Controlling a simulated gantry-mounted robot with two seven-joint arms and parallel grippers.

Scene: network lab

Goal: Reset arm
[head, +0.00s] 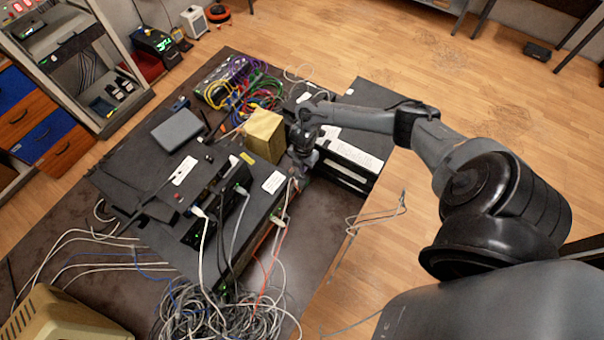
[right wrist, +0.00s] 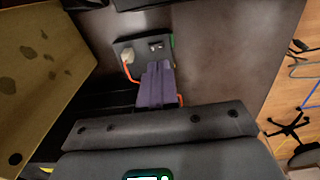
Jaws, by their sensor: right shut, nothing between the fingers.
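My right arm comes in from the right of the head view and bends down over the table. My right gripper (head: 298,172) points down beside the yellowish box and the rack gear. In the right wrist view its purple-grey fingers (right wrist: 157,70) are together with nothing between them. Beyond the fingertips is a small dark device (right wrist: 143,48) with a white plug and an orange cable. I cannot tell whether the fingers touch it. My left gripper is in neither view.
A yellowish box (head: 264,134) stands close to the right gripper. Black network gear (head: 232,200) with plugged-in cables fills the table (head: 125,262). A tangle of grey cables (head: 235,315) lies at the front, coloured cables (head: 240,85) at the back. Wooden floor (head: 400,60) is open to the right.

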